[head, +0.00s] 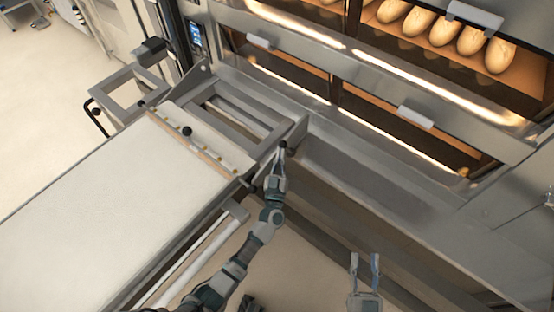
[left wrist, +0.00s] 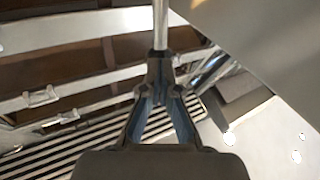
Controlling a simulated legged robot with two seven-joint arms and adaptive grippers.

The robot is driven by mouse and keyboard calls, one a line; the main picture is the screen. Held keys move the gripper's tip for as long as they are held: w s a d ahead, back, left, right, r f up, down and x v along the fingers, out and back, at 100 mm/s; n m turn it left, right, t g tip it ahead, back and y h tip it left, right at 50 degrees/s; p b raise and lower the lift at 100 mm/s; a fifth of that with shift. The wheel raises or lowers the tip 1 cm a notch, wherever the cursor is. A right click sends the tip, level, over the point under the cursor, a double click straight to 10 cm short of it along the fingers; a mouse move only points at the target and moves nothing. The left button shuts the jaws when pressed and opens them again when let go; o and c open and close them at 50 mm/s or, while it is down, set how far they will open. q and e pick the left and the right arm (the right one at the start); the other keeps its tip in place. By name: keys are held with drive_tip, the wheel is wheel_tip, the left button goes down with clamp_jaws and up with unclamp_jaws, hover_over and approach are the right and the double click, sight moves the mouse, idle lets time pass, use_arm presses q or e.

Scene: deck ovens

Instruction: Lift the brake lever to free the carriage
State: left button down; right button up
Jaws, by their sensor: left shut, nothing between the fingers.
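The carriage is the long pale loading bed (head: 110,200) on a metal frame at the left. A dark round knob (head: 283,144) shows at the carriage's oven-side corner; it looks like the end of the brake lever. My left gripper (head: 281,158) is shut, with its tips right at this knob. In the left wrist view a bright metal rod (left wrist: 160,22) with a dark end runs up from the closed fingertips (left wrist: 159,68). Whether they touch cannot be told. My right gripper (head: 364,262) is open and empty at the bottom, away from the carriage.
The deck oven (head: 370,95) fills the upper right, with loaves (head: 443,28) inside its top deck and a metal ledge (head: 350,160) in front. Another dark knob (head: 252,188) sits at the bed's near corner. Open floor (head: 290,270) lies between my grippers.

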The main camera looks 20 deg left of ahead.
sight(287, 148)
use_arm(q)
drive_tip(key=p, duration=0.1)
drive_tip(key=w+r+p, duration=0.1)
drive_tip(key=shift+d+r+m+g+p, duration=0.25)
drive_tip(key=shift+m+g+p, duration=0.05)
drive_tip(key=shift+m+p, duration=0.1)
drive_tip(key=shift+w+d+r+g+h+p, duration=0.15)
drive_tip(key=shift+w+d+p, duration=0.05)
drive_tip(key=shift+w+p, duration=0.3)
drive_tip(key=shift+w+d+r+g+h+p, duration=0.2)
drive_tip(key=shift+w+p, duration=0.2)
drive_tip(key=shift+p, duration=0.2)
use_arm(e)
drive_tip(key=s+d+f+g+h, duration=0.3)
drive_tip(key=s+f+g, duration=0.3)
drive_tip(key=f+g, duration=0.4)
wheel_tip(287, 148, down, 2)
drive_tip(key=shift+s+d+f+g, duration=0.2)
drive_tip(key=shift+d+f+g, duration=0.1)
drive_tip(key=shift+g, duration=0.1)
use_arm(q)
drive_tip(key=shift+s+f, duration=0.1)
drive_tip(key=shift+f, duration=0.05)
